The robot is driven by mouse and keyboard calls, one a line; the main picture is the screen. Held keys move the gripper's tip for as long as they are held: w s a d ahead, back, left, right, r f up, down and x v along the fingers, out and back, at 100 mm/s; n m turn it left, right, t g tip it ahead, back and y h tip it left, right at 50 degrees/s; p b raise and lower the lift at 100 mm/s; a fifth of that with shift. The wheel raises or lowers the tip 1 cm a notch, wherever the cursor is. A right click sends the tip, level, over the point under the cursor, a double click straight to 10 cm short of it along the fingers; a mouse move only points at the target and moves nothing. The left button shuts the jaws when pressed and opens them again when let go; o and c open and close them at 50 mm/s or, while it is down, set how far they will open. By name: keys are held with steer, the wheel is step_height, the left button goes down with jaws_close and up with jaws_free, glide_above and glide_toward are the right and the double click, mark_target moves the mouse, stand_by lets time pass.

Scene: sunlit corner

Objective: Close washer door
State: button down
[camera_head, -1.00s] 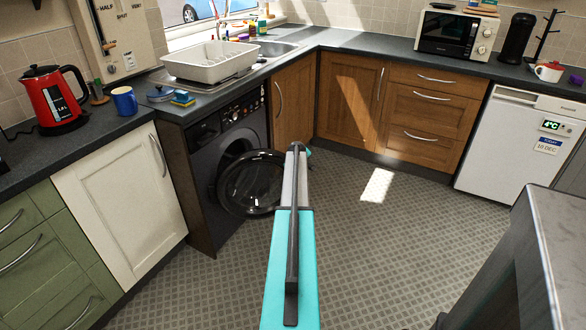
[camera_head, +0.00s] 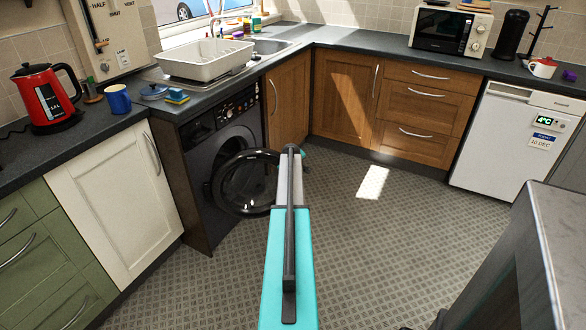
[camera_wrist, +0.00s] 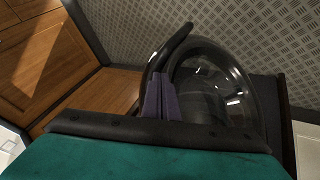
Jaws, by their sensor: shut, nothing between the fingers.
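The washer (camera_head: 197,190) is a dark machine under the left counter, by the corner. Its round door (camera_head: 229,203), with a black rim and glass, stands open, swung out over the floor towards my arm. In the wrist view, the door glass (camera_wrist: 205,88) fills the area beyond and right of the fingers. My gripper (camera_wrist: 160,78) is shut and empty, its dark fingers overlapping the door's rim in that view; I cannot tell whether they touch it. In the head view, my arm hides the door's right edge and most of the gripper.
A white cupboard (camera_head: 108,205) stands left of the washer. Wooden cupboards (camera_head: 340,100) line the corner. A white fridge (camera_head: 498,145) is at the right, with a grey metal surface (camera_head: 548,235) nearer. Patterned floor (camera_head: 400,240) lies clear between them.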

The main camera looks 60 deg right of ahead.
steer(key=s+r, duration=0.7)
steer(key=r, duration=0.1)
steer(key=shift+a, duration=0.35)
steer(key=shift+w+m, duration=0.1)
steer(key=shift+m, duration=0.2)
steer(key=d+r+m+t+h+b, duration=0.1)
steer(key=d+r+m+h, duration=0.3)
steer(key=r+m+h, duration=0.3)
steer(key=w+a+f+t+h+b, duration=0.1)
steer(key=a+f+t+b, duration=0.2)
steer(key=a+t+b, duration=0.7)
steer(key=a+f+g+b, duration=0.1)
steer(key=a+f, duration=0.2)
steer(key=f, duration=0.2)
steer(key=a+f+n+g+b, duration=0.1)
steer(key=a+f, duration=0.2)
steer(key=f, duration=0.2)
steer(key=shift+a+f+g+y+b, duration=0.15)
steer(key=shift+f+g+y+b, duration=0.15)
steer(key=shift+f+g+b, duration=0.1)
